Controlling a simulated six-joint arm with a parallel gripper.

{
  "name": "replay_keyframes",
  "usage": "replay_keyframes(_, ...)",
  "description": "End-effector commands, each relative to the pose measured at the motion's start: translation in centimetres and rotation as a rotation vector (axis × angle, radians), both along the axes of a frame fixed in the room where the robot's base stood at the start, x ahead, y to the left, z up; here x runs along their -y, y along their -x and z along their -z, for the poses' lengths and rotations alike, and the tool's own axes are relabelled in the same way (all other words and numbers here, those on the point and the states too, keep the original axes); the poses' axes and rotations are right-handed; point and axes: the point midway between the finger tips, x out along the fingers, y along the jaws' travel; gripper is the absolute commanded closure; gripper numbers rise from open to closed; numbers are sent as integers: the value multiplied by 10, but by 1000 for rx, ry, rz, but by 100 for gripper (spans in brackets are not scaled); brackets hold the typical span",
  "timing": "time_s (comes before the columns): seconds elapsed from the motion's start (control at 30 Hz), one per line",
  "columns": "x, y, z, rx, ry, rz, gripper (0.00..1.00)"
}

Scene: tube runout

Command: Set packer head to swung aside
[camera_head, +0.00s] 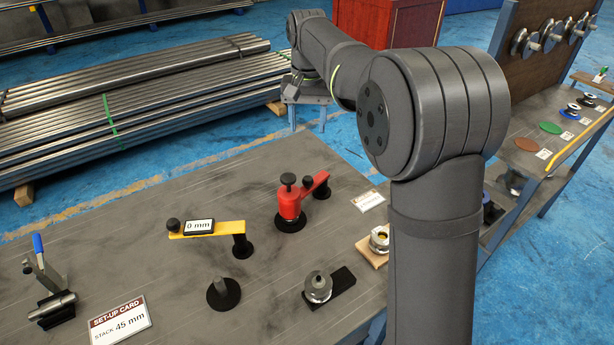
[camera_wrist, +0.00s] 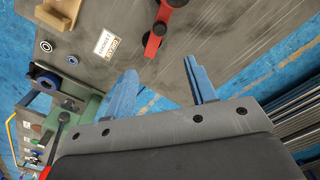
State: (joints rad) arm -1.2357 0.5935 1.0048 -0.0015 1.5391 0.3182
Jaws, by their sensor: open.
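A red unit, which looks like the packer head (camera_head: 290,203), has a black knob on top and stands over a black round base on the bench. Its short red arm reaches right and back to a black post. Part of this red unit shows at the top of the wrist view (camera_wrist: 153,44), cut by the frame edge. My gripper (camera_wrist: 160,67) is open and empty, its two blue fingers apart from the red unit. In the head view my arm reaches back beyond the bench, and the finger gap is not clear there.
A yellow arm (camera_head: 205,229) with a 0 mm display stands left of the red unit. A black spindle (camera_head: 223,293), a metal ring stack (camera_head: 318,287), a set-up card (camera_head: 120,320) and a blue-handled clamp (camera_head: 45,265) are in front. Pipe stacks (camera_head: 140,90) lie behind the bench.

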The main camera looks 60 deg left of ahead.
Motion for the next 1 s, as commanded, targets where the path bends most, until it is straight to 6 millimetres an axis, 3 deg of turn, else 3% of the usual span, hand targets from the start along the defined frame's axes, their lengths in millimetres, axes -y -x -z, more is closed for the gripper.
replay_keyframes(0.17, 1, -1, 16, -5, 8, 2, 49)
replay_keyframes(0.8, 1, -1, 148, -3, 6, 1, 49)
replay_keyframes(1.0, 0, -1, 168, -4, 5, 1, 49)
